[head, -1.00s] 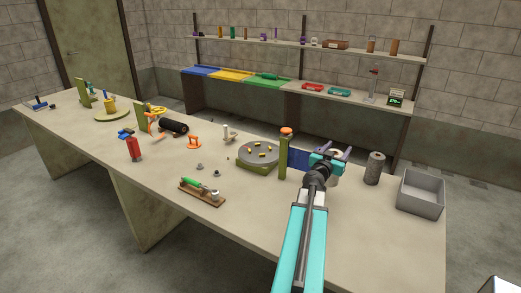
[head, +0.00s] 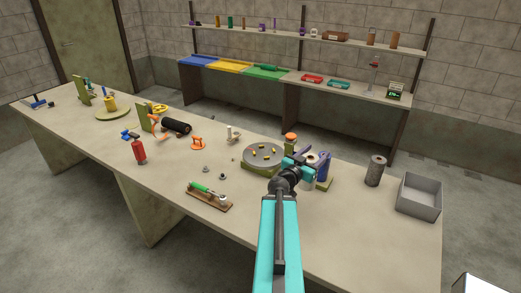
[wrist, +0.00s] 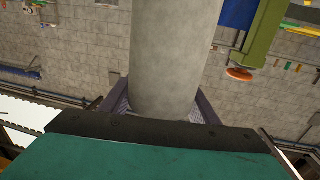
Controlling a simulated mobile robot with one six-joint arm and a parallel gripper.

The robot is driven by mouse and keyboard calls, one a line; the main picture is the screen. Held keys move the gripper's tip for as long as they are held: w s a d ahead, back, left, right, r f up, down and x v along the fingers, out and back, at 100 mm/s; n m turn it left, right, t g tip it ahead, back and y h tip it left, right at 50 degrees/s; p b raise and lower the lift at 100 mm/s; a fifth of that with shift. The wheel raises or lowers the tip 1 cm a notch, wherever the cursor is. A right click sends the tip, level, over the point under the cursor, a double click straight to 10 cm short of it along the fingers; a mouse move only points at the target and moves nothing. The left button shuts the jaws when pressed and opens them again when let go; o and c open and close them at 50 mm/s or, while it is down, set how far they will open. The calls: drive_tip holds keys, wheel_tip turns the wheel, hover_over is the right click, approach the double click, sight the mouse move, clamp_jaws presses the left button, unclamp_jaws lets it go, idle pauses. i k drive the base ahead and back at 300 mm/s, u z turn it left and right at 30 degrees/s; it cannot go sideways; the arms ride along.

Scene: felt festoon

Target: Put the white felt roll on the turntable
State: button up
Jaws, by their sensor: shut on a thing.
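A round grey disc on an olive base, which looks like the turntable (head: 262,151), is just left of my gripper.
An olive post with an orange knob (head: 290,137) stands between the grey disc and my gripper. A grey cylinder (head: 375,170) and an open grey bin (head: 419,196) are to the right. A wooden board with a green-handled tool (head: 209,195) lies in front. Another olive disc (head: 113,114) is far left.

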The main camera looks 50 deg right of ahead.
sight(264, 154)
drive_tip(key=i, duration=0.9)
drive_tip(key=u, duration=0.05)
